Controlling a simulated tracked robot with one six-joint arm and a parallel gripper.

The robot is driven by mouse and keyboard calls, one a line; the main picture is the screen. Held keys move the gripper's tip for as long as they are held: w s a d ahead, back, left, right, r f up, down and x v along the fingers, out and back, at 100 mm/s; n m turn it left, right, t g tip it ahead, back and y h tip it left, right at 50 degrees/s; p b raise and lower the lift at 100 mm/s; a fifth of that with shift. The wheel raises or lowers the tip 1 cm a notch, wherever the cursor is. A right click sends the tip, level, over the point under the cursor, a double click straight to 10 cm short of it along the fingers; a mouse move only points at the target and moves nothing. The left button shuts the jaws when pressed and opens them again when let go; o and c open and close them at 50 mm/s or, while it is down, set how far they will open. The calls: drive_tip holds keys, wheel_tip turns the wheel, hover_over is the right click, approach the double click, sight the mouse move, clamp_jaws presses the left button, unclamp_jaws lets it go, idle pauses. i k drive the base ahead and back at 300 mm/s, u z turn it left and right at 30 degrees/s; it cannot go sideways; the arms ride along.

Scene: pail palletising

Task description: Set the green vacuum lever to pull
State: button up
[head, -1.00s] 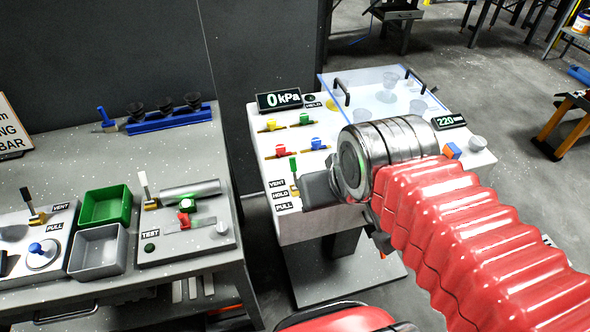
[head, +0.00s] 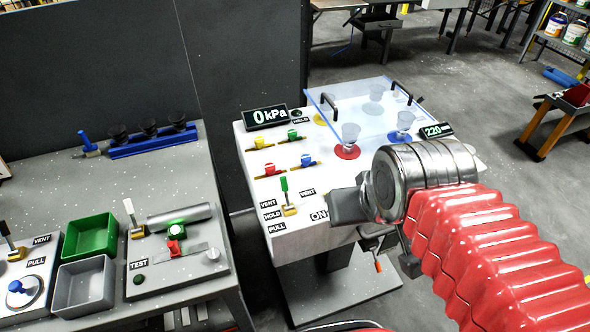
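The green vacuum lever (head: 284,185) stands near upright on its yellow base at the front left of the white bench unit (head: 320,240). The labels VENT, HOLD and PULL run down beside it on its left. The handle tip is level with the upper labels and the base lies near HOLD; I cannot tell its exact setting. The black display (head: 265,117) reads 0 kPa. My gripper (head: 345,206) is right of the lever and apart from it in the picture. Its fingers are dark and largely end-on, so their opening is unclear.
Yellow, green, red and blue valves sit behind the lever. A clear cover (head: 355,100) with black handles spans cups on coloured discs. A grey table (head: 60,180) on the left holds a test panel and green and grey bins.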

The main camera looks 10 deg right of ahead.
sight(283, 179)
drive_tip(key=z, duration=0.55)
drive_tip(key=k, duration=1.05)
drive_tip(key=u, duration=1.4)
drive_tip(key=i, duration=0.95)
drive_tip(key=u, duration=0.05)
